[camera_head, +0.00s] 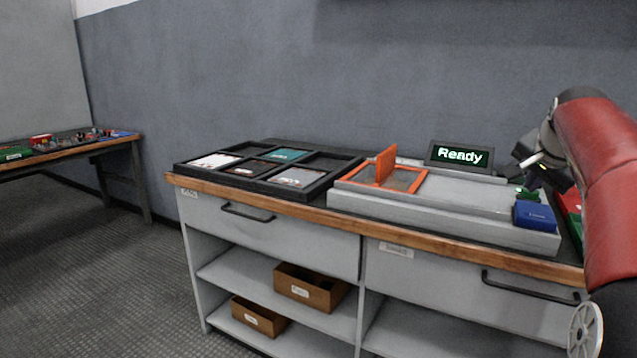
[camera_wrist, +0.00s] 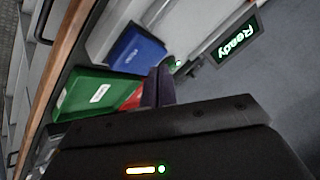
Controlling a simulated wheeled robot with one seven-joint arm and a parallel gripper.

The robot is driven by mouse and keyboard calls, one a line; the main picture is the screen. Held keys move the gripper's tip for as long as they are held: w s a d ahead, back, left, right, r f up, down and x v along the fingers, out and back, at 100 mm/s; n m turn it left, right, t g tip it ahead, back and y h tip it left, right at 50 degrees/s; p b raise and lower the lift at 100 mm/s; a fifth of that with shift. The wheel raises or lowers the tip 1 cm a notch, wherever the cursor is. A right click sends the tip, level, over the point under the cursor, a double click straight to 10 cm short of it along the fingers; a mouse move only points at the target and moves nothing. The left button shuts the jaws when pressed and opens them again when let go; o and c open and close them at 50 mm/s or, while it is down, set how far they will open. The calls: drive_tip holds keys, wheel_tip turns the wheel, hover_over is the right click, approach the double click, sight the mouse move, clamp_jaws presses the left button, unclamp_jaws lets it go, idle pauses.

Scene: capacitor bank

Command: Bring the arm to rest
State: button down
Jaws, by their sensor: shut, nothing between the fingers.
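My gripper (camera_head: 522,160) is at the right of the head view, above the right end of the workbench, at the end of my red arm. In the wrist view the fingers (camera_wrist: 158,86) are together and hold nothing. They point over the bench toward the blue box (camera_wrist: 134,50) and the red bin (camera_wrist: 133,98). In the head view the gripper is above and behind the blue box (camera_head: 535,214), apart from it. My arm hides part of the bench's right end.
The workbench (camera_head: 290,205) bears a black divided tray (camera_head: 262,187), a grey platform (camera_head: 440,217) with an orange frame (camera_head: 383,185), and a display (camera_head: 459,155) reading "Ready". A green bin (camera_wrist: 92,92) shows in the wrist view. Another table (camera_head: 130,142) stands far left. Floor between is clear.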

drive_tip(key=s+a+f+n+g+y, duration=0.1)
drive_tip(key=s+a+f+n, duration=0.25)
drive_tip(key=a, duration=0.55)
drive_tip(key=s+a+f+n+y, duration=0.1)
drive_tip(key=s+a+f+n, duration=0.15)
drive_tip(key=s+a, duration=0.45)
drive_tip(key=s+a+f+n+g+y, duration=0.1)
drive_tip(key=s+a+f+n, duration=0.5)
drive_tip(key=s+a+f, duration=0.6)
drive_tip(key=s+f, duration=0.4)
drive_tip(key=shift+s+a+f+n+y, duration=0.2)
drive_tip(key=shift+a+n+y, duration=0.1)
drive_tip(key=shift+n+y, duration=0.1)
